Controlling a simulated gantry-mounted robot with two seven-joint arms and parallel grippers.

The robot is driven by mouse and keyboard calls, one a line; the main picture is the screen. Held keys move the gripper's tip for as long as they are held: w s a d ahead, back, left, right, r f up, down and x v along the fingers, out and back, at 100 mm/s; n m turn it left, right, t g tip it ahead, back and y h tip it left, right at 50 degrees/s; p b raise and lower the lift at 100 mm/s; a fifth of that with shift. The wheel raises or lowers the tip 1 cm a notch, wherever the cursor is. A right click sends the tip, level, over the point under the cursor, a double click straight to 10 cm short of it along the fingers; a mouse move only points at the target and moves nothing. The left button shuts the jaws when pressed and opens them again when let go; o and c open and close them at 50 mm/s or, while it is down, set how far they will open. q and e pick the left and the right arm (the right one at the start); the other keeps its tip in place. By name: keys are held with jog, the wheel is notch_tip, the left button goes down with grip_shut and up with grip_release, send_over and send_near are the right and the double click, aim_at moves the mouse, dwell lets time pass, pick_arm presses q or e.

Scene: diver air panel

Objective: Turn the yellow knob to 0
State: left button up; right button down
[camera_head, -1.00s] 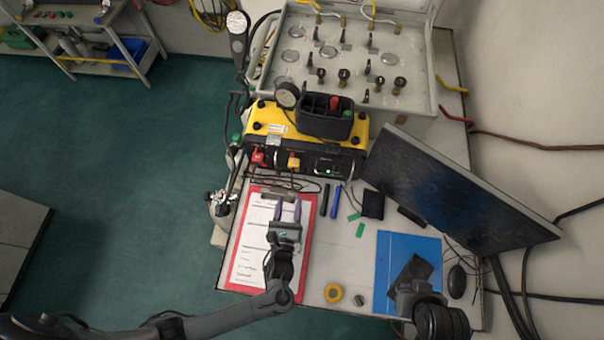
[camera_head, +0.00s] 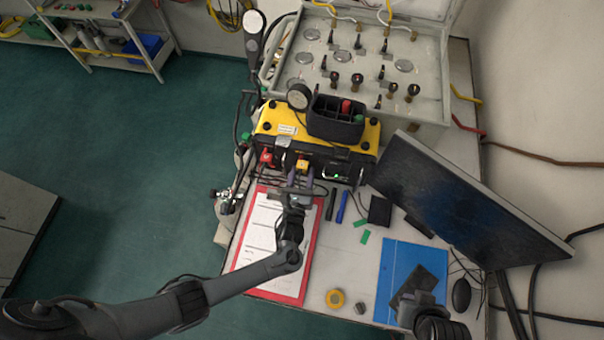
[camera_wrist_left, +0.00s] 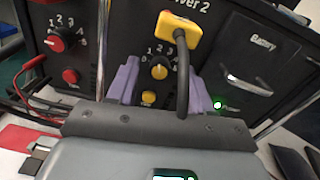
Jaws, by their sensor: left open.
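The yellow knob (camera_wrist_left: 159,71) is on the black front panel below the "...ver 2" label, with a number scale around it. I cannot make out which number it points at. My left gripper (camera_wrist_left: 161,82) is open, its purple fingers on either side of the knob in the wrist view; I cannot tell whether they touch it. In the head view my left gripper (camera_head: 301,181) is at the front of the yellow-topped box (camera_head: 283,125), and the knob cannot be made out there. My right gripper (camera_head: 415,308) is over the blue sheet, its jaws unclear.
A yellow plug (camera_wrist_left: 179,37) sits above the knob, and its black cable hangs close to the right finger. A yellow button (camera_wrist_left: 149,98) is below the knob. A red knob (camera_wrist_left: 57,43) is to the left. A clipboard (camera_head: 313,235) and monitor (camera_head: 460,200) are nearby.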

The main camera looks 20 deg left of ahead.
pick_arm(q)
jog(key=shift+c, duration=0.5)
grip_shut()
jog(key=n+p, duration=0.1)
jog(key=n, duration=0.5)
jog(key=shift+p, duration=0.35)
jog(key=n, duration=0.4)
jog(key=shift+a, duration=0.1)
jog(key=shift+n+h, duration=0.4)
jog(key=shift+n, duration=1.5)
